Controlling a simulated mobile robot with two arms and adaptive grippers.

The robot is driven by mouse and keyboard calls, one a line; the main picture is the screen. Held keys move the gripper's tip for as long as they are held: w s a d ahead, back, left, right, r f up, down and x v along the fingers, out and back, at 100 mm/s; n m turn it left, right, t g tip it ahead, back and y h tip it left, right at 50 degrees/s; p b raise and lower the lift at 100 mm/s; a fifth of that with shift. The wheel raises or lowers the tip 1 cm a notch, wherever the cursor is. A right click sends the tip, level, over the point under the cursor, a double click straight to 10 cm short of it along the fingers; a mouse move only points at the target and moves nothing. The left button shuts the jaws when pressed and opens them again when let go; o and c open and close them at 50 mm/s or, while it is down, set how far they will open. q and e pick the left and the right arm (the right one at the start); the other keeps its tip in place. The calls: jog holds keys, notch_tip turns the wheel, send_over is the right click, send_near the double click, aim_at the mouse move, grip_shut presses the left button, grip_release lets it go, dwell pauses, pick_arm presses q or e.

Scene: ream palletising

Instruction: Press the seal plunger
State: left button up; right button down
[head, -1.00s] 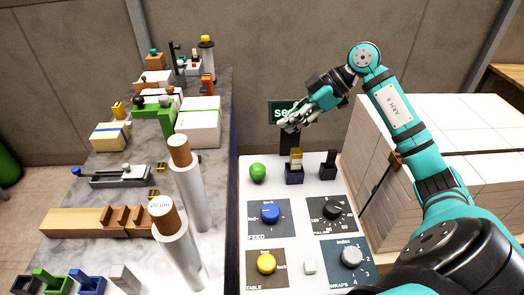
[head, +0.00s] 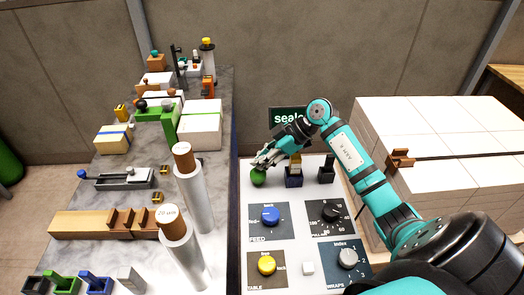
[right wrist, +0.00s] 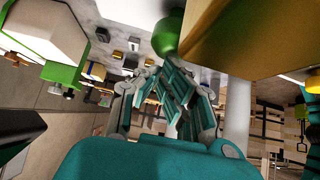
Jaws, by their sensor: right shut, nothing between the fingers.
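The plunger appears to be the round green knob (head: 258,177) at the back left of the white control panel (head: 307,216). My right gripper (head: 260,163) is shut and empty, with its fingertips just above or at the top of the knob; contact cannot be told. In the right wrist view my right gripper's fingers (right wrist: 172,98) are together, and a green rounded thing (right wrist: 168,36), likely the knob, is beyond them. My left gripper is not in view.
Right of the knob stand a dark blue block with a yellow top (head: 294,178) and a black switch (head: 327,172). Blue (head: 270,215), black (head: 330,211), yellow (head: 267,265) and grey (head: 348,257) dials sit in front. White stacked reams (head: 430,130) are at right.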

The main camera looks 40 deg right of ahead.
aim_at(258, 177)
jog(key=shift+f, duration=0.15)
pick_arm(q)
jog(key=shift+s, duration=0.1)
pick_arm(e)
jog(key=shift+f, duration=1.25)
